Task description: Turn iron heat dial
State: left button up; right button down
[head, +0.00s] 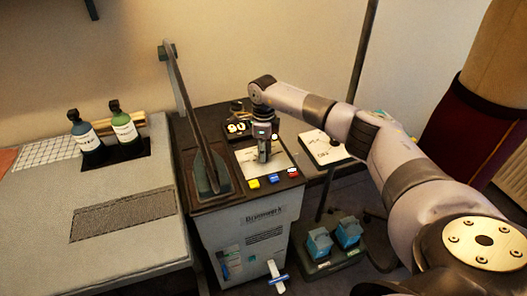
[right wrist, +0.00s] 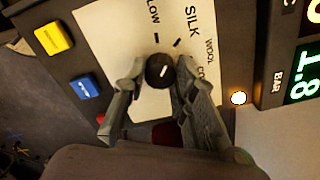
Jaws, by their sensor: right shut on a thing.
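The heat dial (right wrist: 160,72) is a small black round knob with a short white mark, set on a white label plate (right wrist: 115,35) in the right wrist view. The plate reads LOW, SILK and WOOL, with more lettering cut off by a finger. My right gripper (head: 264,160) points down over the station top, and its fingers stand on both sides of the dial, shut on it. The dial itself is hidden by the gripper in the head view. My left gripper is not in view.
Yellow (right wrist: 54,38), blue (right wrist: 85,86) and red (head: 293,172) buttons line the front edge of the station (head: 247,228). Two bottles (head: 124,127) stand on the board at left. A white card (head: 322,146) lies right.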

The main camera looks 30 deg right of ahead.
jog(key=m, duration=0.4)
jog(key=shift+r+m, duration=0.1)
jog(key=shift+m, duration=0.3)
jog(key=m, duration=0.4)
jog(key=shift+m+p, duration=0.3)
jog(key=shift+p, duration=0.05)
jog(key=m+p, duration=0.1)
jog(key=m, duration=0.3)
jog(key=shift+w+d+m+p, duration=0.1)
jog(key=shift+m+p, duration=0.4)
jog(key=shift+m, duration=1.8)
jog(key=c, duration=1.3)
grip_release()
